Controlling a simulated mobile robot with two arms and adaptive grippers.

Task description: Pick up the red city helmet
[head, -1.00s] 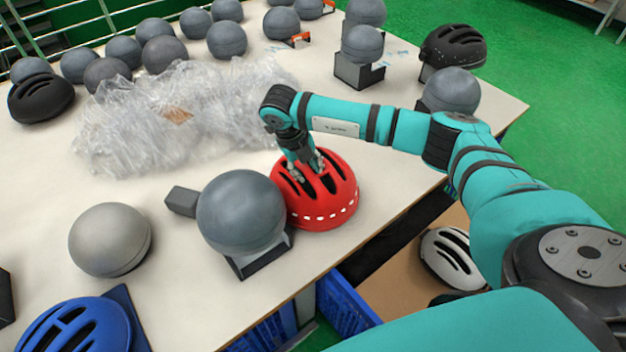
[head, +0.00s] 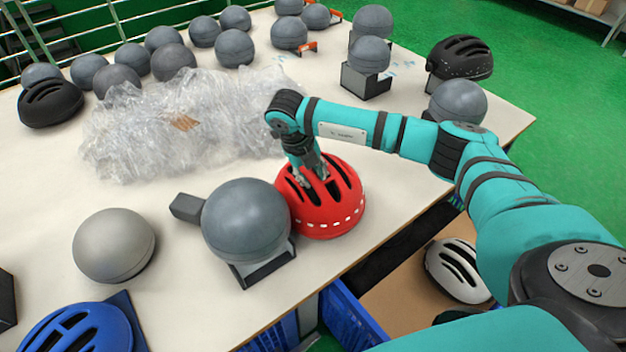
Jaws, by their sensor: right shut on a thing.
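The red city helmet (head: 335,215) is on the white table near its right edge, beside a grey headform, with vents and a row of white marks along its lower rim. My right gripper (head: 312,183) points down into the top vents and is shut on the helmet. The fingertips are partly hidden in the vents. I cannot tell whether the helmet touches the table or is slightly above it. My left gripper is not in view.
A grey headform (head: 245,220) on a dark stand is close left of the helmet. Crumpled clear plastic (head: 140,130) lies behind. A blue helmet (head: 75,330) is at front left. A white helmet (head: 457,270) is below the table's right edge, near a blue crate (head: 345,318).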

